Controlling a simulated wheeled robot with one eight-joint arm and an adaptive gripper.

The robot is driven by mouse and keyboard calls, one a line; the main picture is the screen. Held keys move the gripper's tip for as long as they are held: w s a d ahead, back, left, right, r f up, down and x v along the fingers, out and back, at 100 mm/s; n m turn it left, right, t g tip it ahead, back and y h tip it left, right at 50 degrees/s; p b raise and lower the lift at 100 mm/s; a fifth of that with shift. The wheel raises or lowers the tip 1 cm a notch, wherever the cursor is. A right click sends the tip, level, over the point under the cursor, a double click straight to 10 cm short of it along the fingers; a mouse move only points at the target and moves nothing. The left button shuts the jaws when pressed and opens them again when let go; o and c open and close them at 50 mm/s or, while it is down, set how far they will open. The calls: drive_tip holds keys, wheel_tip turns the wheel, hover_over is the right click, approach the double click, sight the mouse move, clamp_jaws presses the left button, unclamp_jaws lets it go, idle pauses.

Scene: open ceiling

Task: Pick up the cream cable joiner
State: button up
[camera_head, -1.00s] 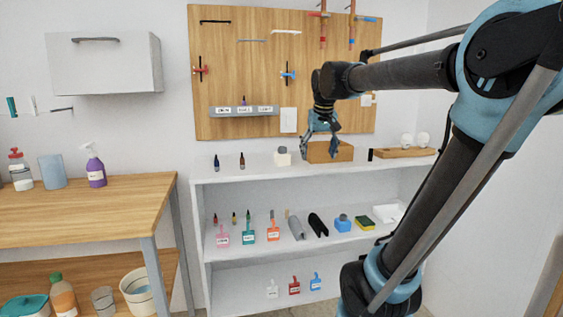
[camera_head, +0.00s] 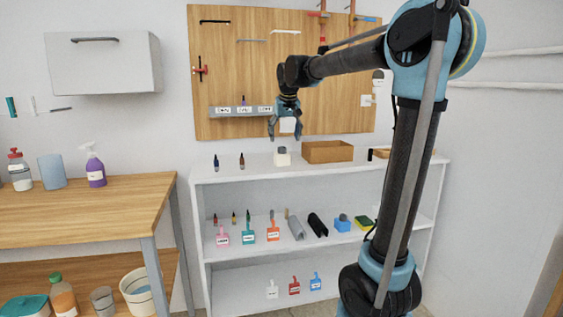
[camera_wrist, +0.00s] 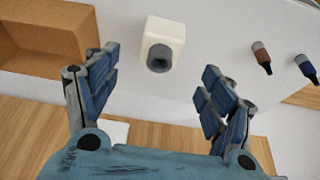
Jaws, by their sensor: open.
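The cream cable joiner (camera_head: 282,158) is a small cream block with a dark grey round end on its top. It stands on the white top shelf, left of the wooden box. In the wrist view the cream joiner (camera_wrist: 163,43) lies ahead of the fingers, near the middle of the gap between them, with its grey end facing the camera. My gripper (camera_head: 285,138) hangs just above the joiner and points down. In the wrist view my gripper (camera_wrist: 160,88) has its two blue fingers spread wide apart, with nothing between them. It is not touching the joiner.
An open wooden box (camera_head: 328,152) stands close to the right of the joiner. Two small dark bottles, one blue (camera_head: 216,162) and one brown (camera_head: 241,161), stand to its left. A wooden pegboard (camera_head: 230,100) rises behind the shelf unit (camera_head: 240,178). Shelf space between bottles and joiner is clear.

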sight(282, 153)
drive_tip(key=x, duration=1.1)
drive_tip(key=shift+a, duration=0.15)
drive_tip(key=shift+r, duration=0.1)
drive_tip(key=c, duration=1.2)
